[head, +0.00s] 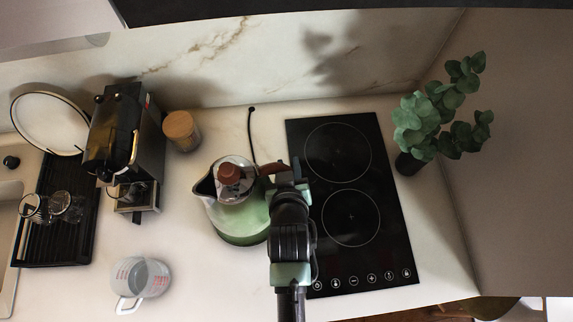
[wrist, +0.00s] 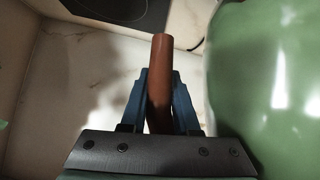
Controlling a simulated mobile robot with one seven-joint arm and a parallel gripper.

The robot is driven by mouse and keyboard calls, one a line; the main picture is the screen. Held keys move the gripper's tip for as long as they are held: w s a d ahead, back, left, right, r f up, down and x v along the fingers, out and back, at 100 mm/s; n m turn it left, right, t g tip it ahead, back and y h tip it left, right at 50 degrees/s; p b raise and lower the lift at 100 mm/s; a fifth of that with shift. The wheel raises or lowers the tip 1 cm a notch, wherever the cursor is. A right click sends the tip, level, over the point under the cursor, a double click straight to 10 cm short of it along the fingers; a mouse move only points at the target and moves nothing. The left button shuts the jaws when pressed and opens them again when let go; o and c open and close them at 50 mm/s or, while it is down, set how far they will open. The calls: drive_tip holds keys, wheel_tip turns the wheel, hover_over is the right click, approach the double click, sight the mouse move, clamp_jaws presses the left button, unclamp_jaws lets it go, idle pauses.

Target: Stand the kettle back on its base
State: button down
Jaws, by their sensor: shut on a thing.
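The green kettle (head: 240,214) is upright near the middle of the counter in the head view, left of the hob. Its lid has a brown knob, its spout points left and its brown handle (wrist: 161,70) is on the right. My gripper (head: 285,172) is shut on the handle, with a blue finger on each side of it in the wrist view. The kettle's green side (wrist: 265,90) fills the right of that view. The kettle base is not visible; a black cord (head: 251,125) runs behind the kettle. I cannot tell whether the kettle touches anything below.
A black hob (head: 388,236) lies right of the kettle, with a plant (head: 440,115) beyond it. A coffee machine (head: 122,135) and a wooden-lidded jar (head: 182,130) stand to the left. A measuring jug (head: 142,280) is at front left. Counter between jug and kettle is clear.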

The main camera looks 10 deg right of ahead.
drive_tip(key=shift+f+b, duration=2.6)
drive_tip(key=shift+f, duration=0.65)
drive_tip(key=c, duration=0.9)
unclamp_jaws()
drive_tip(key=shift+s, duration=0.1)
drive_tip(key=p+v, duration=0.7)
drive_tip(key=v, duration=0.3)
drive_tip(key=shift+s, duration=0.25)
drive_tip(key=shift+s+r+p, duration=0.15)
drive_tip(key=shift+s+p, duration=0.15)
drive_tip(key=shift+p, duration=0.1)
